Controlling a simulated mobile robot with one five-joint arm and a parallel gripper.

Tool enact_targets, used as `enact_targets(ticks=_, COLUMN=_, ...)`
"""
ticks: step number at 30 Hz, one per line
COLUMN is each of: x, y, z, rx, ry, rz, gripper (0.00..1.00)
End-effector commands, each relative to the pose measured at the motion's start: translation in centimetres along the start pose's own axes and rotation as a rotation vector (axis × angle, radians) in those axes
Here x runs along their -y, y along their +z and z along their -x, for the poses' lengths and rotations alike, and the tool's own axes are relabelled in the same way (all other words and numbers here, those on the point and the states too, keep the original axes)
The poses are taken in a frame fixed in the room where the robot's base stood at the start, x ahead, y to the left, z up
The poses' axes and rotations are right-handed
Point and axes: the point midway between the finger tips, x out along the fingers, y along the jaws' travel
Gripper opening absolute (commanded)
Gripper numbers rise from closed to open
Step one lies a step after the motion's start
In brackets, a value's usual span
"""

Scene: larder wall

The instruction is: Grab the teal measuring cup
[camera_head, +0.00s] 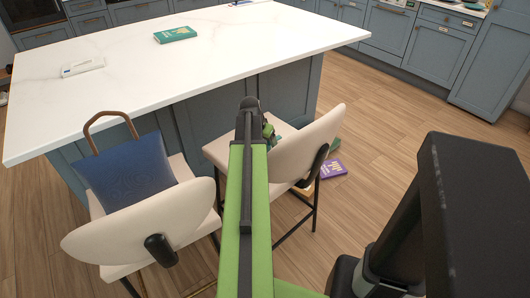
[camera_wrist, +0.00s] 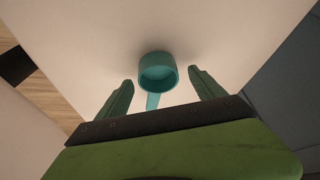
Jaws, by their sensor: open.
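The teal measuring cup (camera_wrist: 157,72) shows in the wrist view, resting on a pale chair seat (camera_wrist: 215,30). Its round bowl is at the top and its handle (camera_wrist: 152,101) points down toward my gripper. My gripper (camera_wrist: 160,82) is open, with one dark green finger on each side of the cup and a gap to both. Nothing is held. In the head view my arm reaches out to the right-hand chair (camera_head: 305,148), and my gripper (camera_head: 268,130) is partly hidden at its end. I cannot clearly make out the cup there.
A white-topped island (camera_head: 190,60) stands beyond the chairs, with a teal book (camera_head: 175,34) on top. A blue bag (camera_head: 127,172) sits on the left chair (camera_head: 150,228). The right chair's backrest stands close beside my arm. A purple box (camera_head: 333,169) lies on the floor.

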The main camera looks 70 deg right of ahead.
Motion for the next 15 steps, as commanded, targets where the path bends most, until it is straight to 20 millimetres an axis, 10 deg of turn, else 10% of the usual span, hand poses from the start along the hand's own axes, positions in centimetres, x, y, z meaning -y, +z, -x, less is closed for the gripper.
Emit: enact_targets(ticks=15, x=-0.05, y=-0.06, z=0.12, rx=0.000, ry=0.000, rz=-0.001, gripper=0.20)
